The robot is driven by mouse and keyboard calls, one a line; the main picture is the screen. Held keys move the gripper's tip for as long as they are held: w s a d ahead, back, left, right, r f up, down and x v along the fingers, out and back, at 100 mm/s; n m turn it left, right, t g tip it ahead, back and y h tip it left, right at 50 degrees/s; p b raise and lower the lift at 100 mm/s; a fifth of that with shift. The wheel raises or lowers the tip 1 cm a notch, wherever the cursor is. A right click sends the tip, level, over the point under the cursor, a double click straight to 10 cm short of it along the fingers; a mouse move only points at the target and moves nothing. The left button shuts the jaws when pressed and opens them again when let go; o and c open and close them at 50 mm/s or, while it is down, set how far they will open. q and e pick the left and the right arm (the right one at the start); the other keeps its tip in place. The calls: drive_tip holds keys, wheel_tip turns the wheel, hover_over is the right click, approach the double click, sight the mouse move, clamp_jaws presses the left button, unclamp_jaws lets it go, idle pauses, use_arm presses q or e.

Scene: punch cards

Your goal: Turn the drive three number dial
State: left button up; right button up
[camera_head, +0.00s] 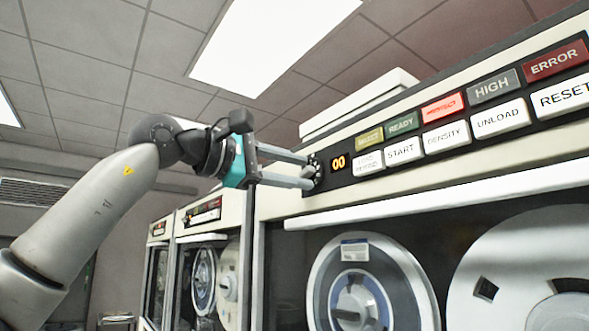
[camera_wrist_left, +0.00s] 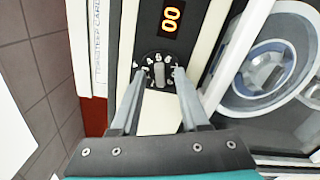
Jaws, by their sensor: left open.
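The number dial (camera_head: 312,170) is a dark round dial with light markings and a grey raised grip. It sits at the left end of the black control panel on the nearest tape drive. In the left wrist view the dial (camera_wrist_left: 158,72) lies between the tips of my left gripper (camera_wrist_left: 157,78). In the head view my left gripper (camera_head: 310,170) reaches from the left, its fingers open on either side of the dial. I cannot tell whether the fingers touch the grip. An orange display (camera_head: 339,162) beside the dial reads 00. My right gripper is not in view.
To the right of the display are white buttons such as START (camera_head: 402,150) and coloured lights such as READY (camera_head: 402,124). A white ledge (camera_head: 400,200) juts out below the panel, above the tape reels (camera_head: 390,270). More drives (camera_head: 203,212) stand at the left.

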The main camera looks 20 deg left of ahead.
use_arm(q)
clamp_jaws()
idle(0.8)
drive_tip(key=n, duration=0.3)
drive_tip(key=shift+n+p, duration=0.3)
drive_tip(key=shift+n, duration=0.1)
drive_tip(key=n, duration=0.3)
drive_tip(key=shift+n, duration=0.3)
drive_tip(key=n, duration=0.6)
drive_tip(key=shift+n, duration=0.3)
